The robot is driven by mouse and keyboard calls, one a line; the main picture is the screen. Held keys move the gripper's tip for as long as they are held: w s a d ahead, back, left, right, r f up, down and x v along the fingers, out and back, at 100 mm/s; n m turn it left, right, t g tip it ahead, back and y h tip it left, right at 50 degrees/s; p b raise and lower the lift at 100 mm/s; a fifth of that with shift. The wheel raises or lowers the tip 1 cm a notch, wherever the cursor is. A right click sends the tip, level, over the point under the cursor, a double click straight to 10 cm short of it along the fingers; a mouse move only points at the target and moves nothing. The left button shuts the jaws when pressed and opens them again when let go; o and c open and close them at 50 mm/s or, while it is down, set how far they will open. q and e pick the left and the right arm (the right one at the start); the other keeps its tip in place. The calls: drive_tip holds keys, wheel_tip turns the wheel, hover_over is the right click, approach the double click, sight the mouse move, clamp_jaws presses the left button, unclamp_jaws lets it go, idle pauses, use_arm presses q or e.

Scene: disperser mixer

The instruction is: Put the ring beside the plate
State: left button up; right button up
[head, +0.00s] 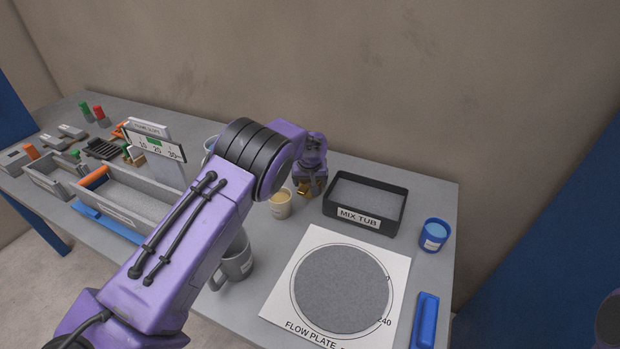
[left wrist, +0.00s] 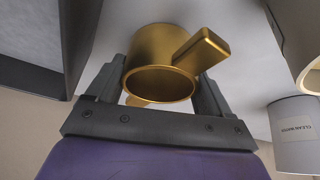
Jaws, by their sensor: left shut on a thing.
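The ring is a gold, open cylinder with a short square handle, large in the left wrist view (left wrist: 162,68). My left gripper (left wrist: 160,95) is shut on it, with one dark finger on each side. In the head view the gripper (head: 308,186) is behind the beige cup and left of the mix tub, and only a small gold part of the ring (head: 303,190) shows. I cannot tell how far the ring is above the table. The plate (head: 390,262) is a white square sheet marked FLOW PLATE with a grey disc, in front of the mix tub. My right gripper is not in view.
The black mix tub (head: 399,220), blue cup (head: 433,235) and blue tray (head: 426,318) stand around the plate. The beige cup (head: 281,206) and grey mug (head: 238,262) stand to its left. Bare table (head: 300,232) shows between the beige cup and the plate.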

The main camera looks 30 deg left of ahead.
use_arm(q)
drive_tip(key=shift+d+f, duration=0.1)
drive_tip(key=o, duration=1.2)
drive_tip(key=shift+c, duration=0.2)
drive_tip(key=shift+r, duration=0.3)
drive_tip(key=b+v, duration=0.2)
drive_tip(key=v, duration=0.9)
drive_tip(key=shift+r, duration=0.35)
drive_tip(key=shift+s, duration=0.15)
